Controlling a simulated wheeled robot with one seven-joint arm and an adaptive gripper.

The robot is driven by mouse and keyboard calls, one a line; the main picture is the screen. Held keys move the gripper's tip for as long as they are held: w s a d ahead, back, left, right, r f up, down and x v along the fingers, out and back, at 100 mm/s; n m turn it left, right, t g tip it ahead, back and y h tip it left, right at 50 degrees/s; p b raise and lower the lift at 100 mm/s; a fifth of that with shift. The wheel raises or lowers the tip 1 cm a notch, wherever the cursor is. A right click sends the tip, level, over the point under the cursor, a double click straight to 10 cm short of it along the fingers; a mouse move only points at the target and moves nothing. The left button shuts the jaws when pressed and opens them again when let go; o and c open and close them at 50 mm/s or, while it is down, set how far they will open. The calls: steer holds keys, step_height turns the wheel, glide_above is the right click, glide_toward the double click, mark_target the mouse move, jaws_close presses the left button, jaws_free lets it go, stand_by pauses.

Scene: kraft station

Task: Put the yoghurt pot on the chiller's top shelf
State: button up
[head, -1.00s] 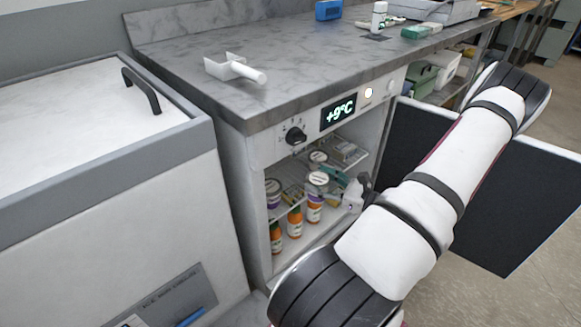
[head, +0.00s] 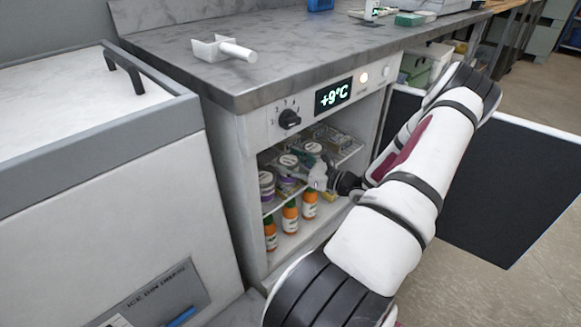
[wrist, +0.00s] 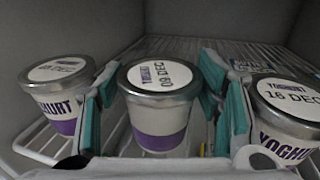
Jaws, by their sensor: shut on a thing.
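The yoghurt pot (wrist: 160,108), with a grey lid, a "09 DEC" label and a purple band, stands upright between the teal fingers of my gripper (wrist: 162,100). My gripper is shut on it. In the head view the pot (head: 289,161) is inside the open chiller (head: 254,130), at the top wire shelf (head: 269,208). My gripper (head: 310,170) reaches in from the right.
Other yoghurt pots stand close on the left (wrist: 60,95) and right (wrist: 290,115). Orange bottles (head: 290,217) stand below the shelf. The open chiller door (head: 480,190) is on the right. Bare wire shelf (wrist: 190,48) shows behind the held pot.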

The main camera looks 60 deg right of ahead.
steer(key=shift+f, duration=0.1)
steer(key=o, duration=1.4)
steer(key=shift+s, duration=0.2)
steer(key=s+p, duration=0.3)
steer(key=s, duration=0.8)
steer(key=shift+s, duration=0.35)
